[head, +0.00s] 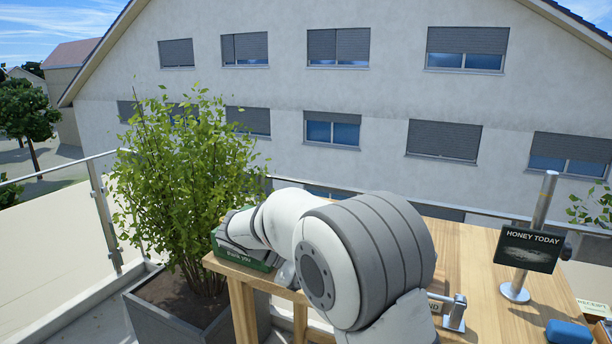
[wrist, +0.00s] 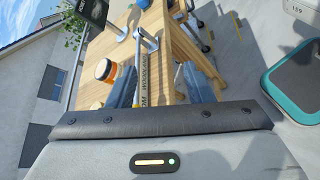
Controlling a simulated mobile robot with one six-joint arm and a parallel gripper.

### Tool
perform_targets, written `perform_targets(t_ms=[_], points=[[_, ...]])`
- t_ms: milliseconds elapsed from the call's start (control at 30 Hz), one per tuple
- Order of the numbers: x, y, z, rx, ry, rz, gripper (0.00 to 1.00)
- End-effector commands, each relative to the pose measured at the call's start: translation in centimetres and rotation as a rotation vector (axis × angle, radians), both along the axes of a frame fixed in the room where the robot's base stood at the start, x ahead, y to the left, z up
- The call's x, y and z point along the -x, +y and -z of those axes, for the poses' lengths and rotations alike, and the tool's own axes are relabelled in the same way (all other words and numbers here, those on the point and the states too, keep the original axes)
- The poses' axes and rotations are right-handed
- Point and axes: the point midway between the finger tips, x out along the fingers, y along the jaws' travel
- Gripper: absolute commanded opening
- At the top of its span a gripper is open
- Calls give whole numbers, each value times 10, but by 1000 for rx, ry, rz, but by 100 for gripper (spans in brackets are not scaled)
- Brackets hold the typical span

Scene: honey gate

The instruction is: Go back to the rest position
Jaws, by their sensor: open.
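My gripper (wrist: 160,88) shows in the wrist view with its two blue-grey fingers apart and no object held between them. The wooden table's edge and some lettering lie beyond the gap. In the head view my arm is bent over the table's near part, and my gripper is hidden there.
The wooden table (head: 470,250) holds a black "HONEY TODAY" sign (head: 527,250) on a metal post, a metal bracket (head: 456,312), a blue object (head: 568,332) and a green "thank you" box (head: 243,257). A potted shrub (head: 185,180) stands left. A teal-rimmed panel (wrist: 268,85) is at right in the wrist view.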

Motion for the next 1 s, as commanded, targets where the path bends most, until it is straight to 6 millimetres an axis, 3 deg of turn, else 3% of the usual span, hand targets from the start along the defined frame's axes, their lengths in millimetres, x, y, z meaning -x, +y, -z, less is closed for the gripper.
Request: perform_targets(t_ms=[467,767,1000], points=[[46,-59,31,-284,-80,110,47],[113,-96,79,-634,-277,272,47],[169,-103,126,-936,-562,449,47]])
